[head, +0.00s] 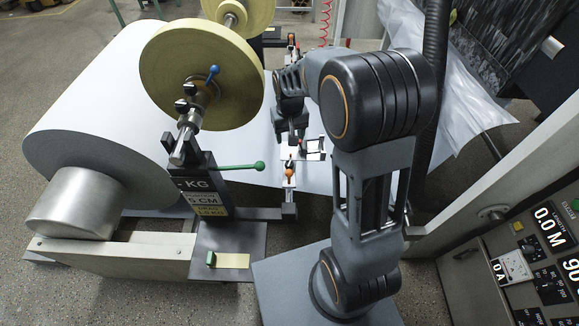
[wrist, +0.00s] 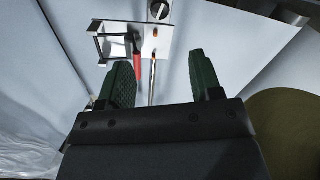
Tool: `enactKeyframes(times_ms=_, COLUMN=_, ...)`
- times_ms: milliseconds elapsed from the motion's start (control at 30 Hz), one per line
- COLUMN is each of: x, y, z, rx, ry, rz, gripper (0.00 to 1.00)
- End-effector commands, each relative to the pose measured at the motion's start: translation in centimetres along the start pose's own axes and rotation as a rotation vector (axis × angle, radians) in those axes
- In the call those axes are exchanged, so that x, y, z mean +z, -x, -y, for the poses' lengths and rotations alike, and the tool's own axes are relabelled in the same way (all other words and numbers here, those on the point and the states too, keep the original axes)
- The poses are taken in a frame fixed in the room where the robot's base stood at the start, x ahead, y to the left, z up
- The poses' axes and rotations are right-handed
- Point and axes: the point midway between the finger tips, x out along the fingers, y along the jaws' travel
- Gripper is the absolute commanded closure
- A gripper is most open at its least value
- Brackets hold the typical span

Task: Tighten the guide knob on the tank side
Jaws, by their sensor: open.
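My gripper (wrist: 163,75) is open, with its two dark green fingers apart and nothing held between them. In the wrist view, a pale guide bracket (wrist: 118,40) lies beyond the fingertips, with a round black knob (wrist: 158,10) at the top edge, a red handle (wrist: 136,64) and a thin rod (wrist: 152,82) running towards the gap between the fingers. In the head view, the arm reaches down over the guide rail, which carries an orange-red knob (head: 290,174) near its front end. The fingertips are largely hidden there. I cannot tell which knob is on the tank side.
A large white paper roll (head: 105,95) fills the left. A yellow roll (head: 203,72) stands on a black support beside a lever with a green ball (head: 260,166). A control panel (head: 530,255) is at the right. White paper sheet surrounds the guide in the wrist view.

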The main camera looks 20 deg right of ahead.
Motion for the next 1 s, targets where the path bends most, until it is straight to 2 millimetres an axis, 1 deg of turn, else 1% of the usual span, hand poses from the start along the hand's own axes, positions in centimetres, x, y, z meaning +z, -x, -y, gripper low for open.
enactKeyframes(times_ms=33, x=-0.2, y=-0.9, z=0.0, rx=0.000, ry=-0.001, rz=0.007, gripper=0.41)
enactKeyframes(times_ms=233, x=-0.4, y=-3.9, z=0.0, rx=0.001, ry=-0.001, rz=0.014, gripper=0.41)
enactKeyframes(times_ms=400, x=-0.3, y=-7.3, z=0.0, rx=0.001, ry=-0.001, rz=0.014, gripper=0.41)
enactKeyframes(times_ms=600, x=-0.3, y=-10.8, z=0.0, rx=0.001, ry=-0.001, rz=0.013, gripper=0.41)
enactKeyframes(times_ms=800, x=-0.3, y=-13.3, z=0.0, rx=0.001, ry=-0.001, rz=0.012, gripper=0.41)
enactKeyframes(times_ms=1000, x=-0.3, y=-14.4, z=0.0, rx=0.000, ry=0.000, rz=0.011, gripper=0.41)
